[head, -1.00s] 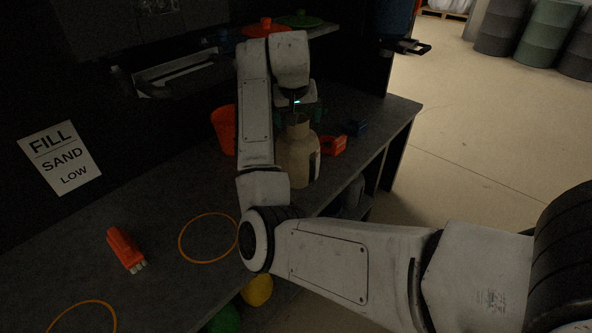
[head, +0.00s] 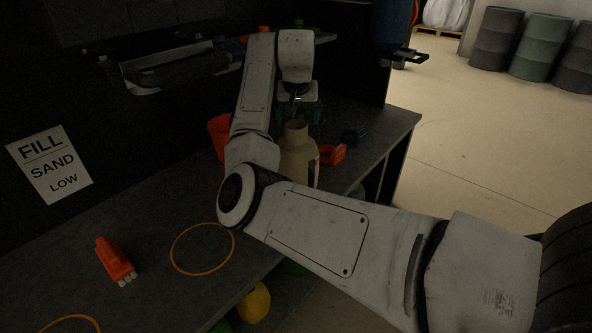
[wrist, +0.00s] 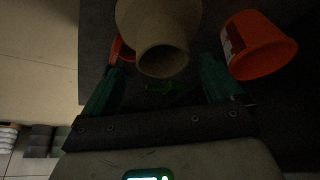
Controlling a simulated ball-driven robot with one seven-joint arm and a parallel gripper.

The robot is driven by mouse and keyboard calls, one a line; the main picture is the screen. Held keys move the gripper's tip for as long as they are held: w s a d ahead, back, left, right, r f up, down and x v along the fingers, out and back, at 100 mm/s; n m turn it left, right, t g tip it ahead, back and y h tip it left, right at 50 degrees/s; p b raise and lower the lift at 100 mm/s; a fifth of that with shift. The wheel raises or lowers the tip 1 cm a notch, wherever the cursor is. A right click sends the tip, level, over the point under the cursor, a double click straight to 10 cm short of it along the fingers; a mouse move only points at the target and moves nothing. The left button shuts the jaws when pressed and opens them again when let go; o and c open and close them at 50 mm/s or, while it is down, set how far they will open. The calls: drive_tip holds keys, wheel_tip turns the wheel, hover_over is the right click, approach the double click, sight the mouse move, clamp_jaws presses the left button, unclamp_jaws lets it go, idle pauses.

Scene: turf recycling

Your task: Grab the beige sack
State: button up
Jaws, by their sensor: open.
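The beige sack (head: 299,160) stands upright on the dark counter, bottle-like with a narrow neck. My gripper (head: 299,112) is at its top, the green fingers showing behind and around the neck in the head view. In the wrist view the sack (wrist: 160,20) is at the top centre with its round open mouth facing the camera. My gripper (wrist: 160,66) is open there, one finger on each side of the neck with gaps visible. Nothing is held.
An orange bucket (head: 217,137) stands left of the sack, partly behind my arm.

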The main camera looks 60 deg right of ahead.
sight(296, 125)
drive_tip(key=x, duration=0.4)
drive_tip(key=shift+w+a+f+b, duration=0.15)
drive_tip(key=shift+a+f+b, duration=0.1)
drive_tip(key=shift+b, duration=0.15)
drive_tip(key=shift+r, duration=0.1)
clamp_jaws()
idle(0.4)
drive_tip(key=shift+r, duration=0.1)
